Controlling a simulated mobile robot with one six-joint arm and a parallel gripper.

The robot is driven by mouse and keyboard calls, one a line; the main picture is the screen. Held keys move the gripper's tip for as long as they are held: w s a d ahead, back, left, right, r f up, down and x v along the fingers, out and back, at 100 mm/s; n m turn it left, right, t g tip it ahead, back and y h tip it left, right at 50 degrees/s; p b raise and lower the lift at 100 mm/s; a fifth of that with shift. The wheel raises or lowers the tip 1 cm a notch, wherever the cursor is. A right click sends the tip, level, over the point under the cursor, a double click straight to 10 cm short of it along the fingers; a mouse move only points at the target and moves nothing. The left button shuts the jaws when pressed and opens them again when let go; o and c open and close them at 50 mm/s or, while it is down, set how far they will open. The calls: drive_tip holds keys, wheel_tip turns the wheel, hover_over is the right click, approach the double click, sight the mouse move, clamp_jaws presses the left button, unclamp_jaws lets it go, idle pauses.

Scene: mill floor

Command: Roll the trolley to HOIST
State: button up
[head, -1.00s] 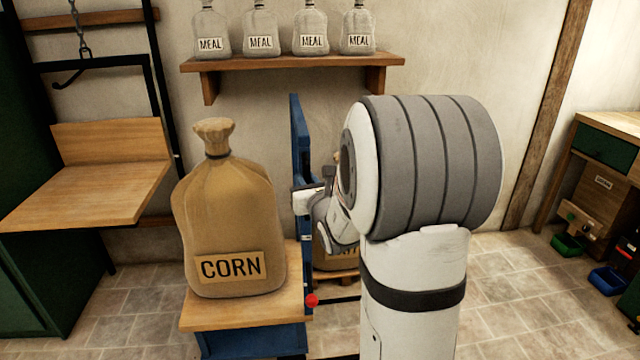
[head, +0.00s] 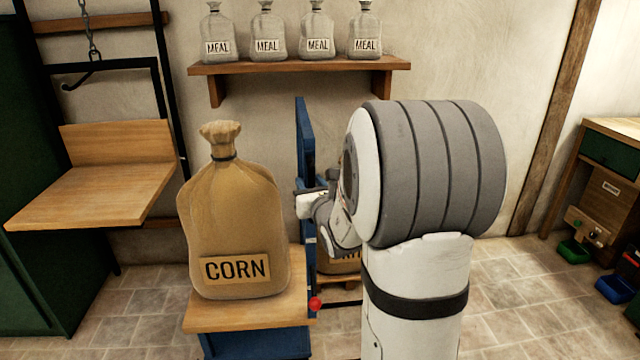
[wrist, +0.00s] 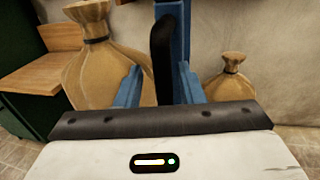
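The trolley has a wooden deck (head: 250,318), a blue body and a blue upright (head: 305,150) at its right end. A large tied CORN sack (head: 235,235) stands on the deck. A red knob (head: 316,303) shows at the deck's right corner. My gripper is at the upright, its fingers hidden by my arm in the head view. In the wrist view my open gripper (wrist: 160,88) has its fingers on either side of a black upright handle (wrist: 162,55), with a gap beside it. A chain and hook (head: 88,55) hang over a wooden platform (head: 100,195) at left; no HOIST sign is readable.
A shelf (head: 300,66) with several MEAL sacks is on the back wall. Another sack (head: 345,262) stands low behind the trolley, partly hidden. A green cabinet (head: 35,270) stands left. A bench (head: 612,128) and small bins are at right. Tiled floor (head: 130,305) shows clear between platform and trolley.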

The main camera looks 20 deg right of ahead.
drive_tip(key=s+a, duration=0.1)
drive_tip(key=s, duration=0.6)
drive_tip(key=shift+s, duration=0.35)
drive_tip(key=s+a+r+n+g+y+p, duration=0.2)
drive_tip(key=a+r+n+g+y+p, duration=0.1)
drive_tip(key=a+n+y, duration=0.45)
drive_tip(key=s+a+r+n+g+y+p, duration=0.2)
drive_tip(key=s+a+n+y+p, duration=0.15)
drive_tip(key=a+n, duration=0.6)
drive_tip(key=s+a+n+g+p, duration=0.3)
drive_tip(key=s+a+n+g, duration=0.4)
drive_tip(key=s+n, duration=0.2)
drive_tip(key=s+d+r+n+g+h+p, duration=0.2)
drive_tip(key=s+d+n+h+p, duration=0.3)
drive_tip(key=d+n, duration=0.5)
drive_tip(key=s+n+g+h, duration=0.1)
drive_tip(key=s+h, duration=0.1)
drive_tip(key=h, duration=0.1)
drive_tip(key=shift+s+d+h, duration=0.2)
drive_tip(key=shift+s+h, duration=0.05)
drive_tip(key=shift+h, duration=0.15)
